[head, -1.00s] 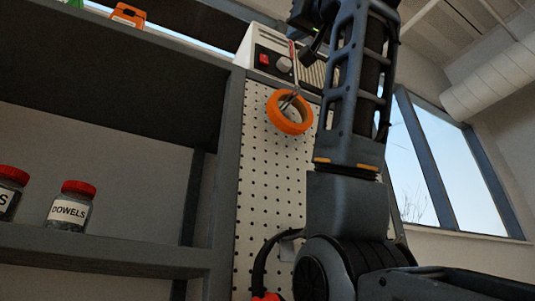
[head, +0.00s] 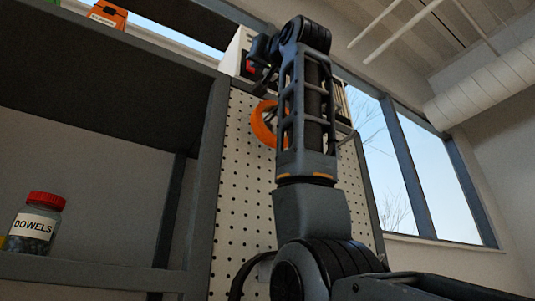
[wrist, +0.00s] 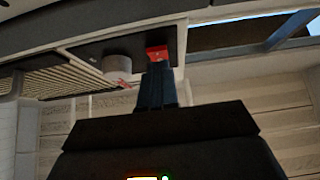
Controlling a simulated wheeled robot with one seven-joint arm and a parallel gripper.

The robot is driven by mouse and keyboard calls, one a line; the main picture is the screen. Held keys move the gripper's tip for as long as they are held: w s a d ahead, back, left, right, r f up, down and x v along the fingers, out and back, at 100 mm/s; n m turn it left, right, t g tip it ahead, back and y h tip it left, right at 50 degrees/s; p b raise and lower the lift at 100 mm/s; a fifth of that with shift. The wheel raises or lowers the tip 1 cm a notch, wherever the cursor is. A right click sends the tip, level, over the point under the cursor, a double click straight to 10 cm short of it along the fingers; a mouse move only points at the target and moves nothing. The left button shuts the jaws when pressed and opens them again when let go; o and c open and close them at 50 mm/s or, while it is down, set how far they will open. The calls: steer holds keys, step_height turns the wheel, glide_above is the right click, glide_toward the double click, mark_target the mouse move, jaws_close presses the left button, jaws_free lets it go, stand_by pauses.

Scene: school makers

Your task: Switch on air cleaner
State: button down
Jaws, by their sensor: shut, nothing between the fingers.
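The air cleaner (head: 237,50) is a pale box on top of the pegboard panel, largely covered by my arm in the head view. Its dark control panel shows in the wrist view, with a red switch (wrist: 157,52), a grey round knob (wrist: 117,66) beside it and a slatted grille (wrist: 62,77) further left. My gripper (wrist: 156,70) is shut and empty. Its fingertips are right by the red switch and overlap its lower edge in the wrist view. I cannot tell whether they touch it, or which way the switch is set.
An orange ring (head: 262,124) hangs on the pegboard (head: 235,190) below the air cleaner, partly behind my arm. Windows (head: 435,180) are at right.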

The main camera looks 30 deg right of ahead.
steer(key=shift+w, duration=0.5)
steer(key=shift+w+f+p, duration=0.15)
steer(key=shift+w+p, duration=0.2)
steer(key=shift+w, duration=0.05)
steer(key=shift+s, duration=0.15)
